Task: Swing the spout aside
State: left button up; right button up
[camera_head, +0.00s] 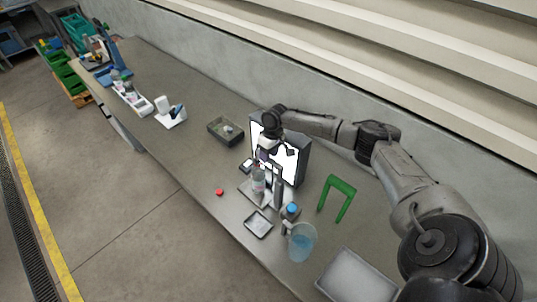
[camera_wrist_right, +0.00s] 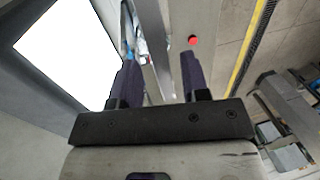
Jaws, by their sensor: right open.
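A grey upright post (camera_head: 277,190) stands in front of a bright lit panel (camera_head: 293,160). A spout at its top cannot be clearly made out behind my gripper. A clear bottle (camera_head: 258,182) stands beside the post. My right gripper (camera_head: 263,156) is above the bottle, near the top of the post. In the right wrist view, the gripper (camera_wrist_right: 158,60) is open, with two dark purple fingers apart. A grey bar (camera_wrist_right: 154,40) shows between them; I cannot tell whether either finger touches it. My left gripper is not in view.
A blue-tinted jug (camera_head: 301,243), a blue-capped bottle (camera_head: 291,211) and a small tray (camera_head: 259,224) stand near the front edge. A green frame (camera_head: 338,197) is to the right. A red cap (camera_head: 219,192) lies left. The bench between the cap and dark bin (camera_head: 225,130) is mostly clear.

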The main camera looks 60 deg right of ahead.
jog(key=shift+a+f, duration=0.1)
jog(key=shift+f, duration=0.3)
jog(key=shift+c, duration=0.3)
grip_shut()
